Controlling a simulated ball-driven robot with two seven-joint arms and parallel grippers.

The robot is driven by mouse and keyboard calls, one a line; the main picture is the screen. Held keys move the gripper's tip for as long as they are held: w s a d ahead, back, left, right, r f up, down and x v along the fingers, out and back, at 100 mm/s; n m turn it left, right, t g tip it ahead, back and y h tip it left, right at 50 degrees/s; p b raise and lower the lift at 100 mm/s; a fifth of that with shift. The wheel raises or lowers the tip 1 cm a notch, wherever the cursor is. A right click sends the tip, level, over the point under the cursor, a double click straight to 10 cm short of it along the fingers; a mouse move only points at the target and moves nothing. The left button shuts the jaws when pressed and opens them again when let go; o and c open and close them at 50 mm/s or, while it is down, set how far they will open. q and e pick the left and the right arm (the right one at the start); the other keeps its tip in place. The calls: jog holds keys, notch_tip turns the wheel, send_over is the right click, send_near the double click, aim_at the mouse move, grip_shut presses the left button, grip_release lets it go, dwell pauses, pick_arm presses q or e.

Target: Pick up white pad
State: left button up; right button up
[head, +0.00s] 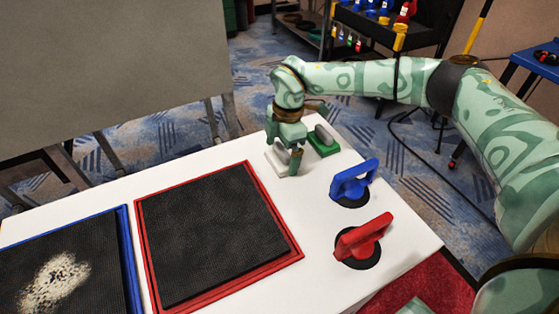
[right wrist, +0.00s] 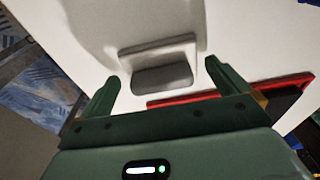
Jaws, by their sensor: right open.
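The white pad (head: 282,168) with a grey handle lies on the white table (head: 405,232), near its far edge. My right gripper (head: 294,156) is just above the pad and partly hides it. In the right wrist view the white pad (right wrist: 198,63) and its grey handle (right wrist: 162,78) show between the two open green fingers of my right gripper (right wrist: 166,77). Nothing is clamped in it. Whether a finger touches the handle I cannot tell. My left gripper is not in view.
A green pad (head: 323,147) with a grey handle lies close to the white pad's right. A blue suction handle (head: 353,182) and a red one (head: 362,240) stand nearer. A red-framed black panel (head: 208,235) and a blue-framed one (head: 126,250) lie to the left.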

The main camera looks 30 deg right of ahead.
aim_at(281, 151)
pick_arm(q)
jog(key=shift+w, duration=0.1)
pick_arm(e)
jog(key=shift+s, duration=0.1)
jog(key=c, duration=1)
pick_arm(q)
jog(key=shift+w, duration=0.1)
pick_arm(e)
jog(key=shift+o, duration=0.2)
jog(key=shift+r+p, duration=0.3)
jog(key=r+p, duration=0.1)
jog(key=r, duration=0.1)
jog(key=r+p, duration=0.1)
jog(key=r, duration=0.1)
jog(key=shift+s+a+p, duration=0.1)
jog(key=shift+s+p, duration=0.1)
jog(key=shift+p, duration=0.1)
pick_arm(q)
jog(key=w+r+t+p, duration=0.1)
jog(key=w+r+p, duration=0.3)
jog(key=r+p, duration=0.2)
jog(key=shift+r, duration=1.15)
pick_arm(e)
jog(key=s+a+r, duration=0.5)
jog(key=s+r, duration=0.3)
jog(key=s, duration=0.4)
jog(key=shift+s+r, duration=0.25)
jog(key=shift+s, duration=0.05)
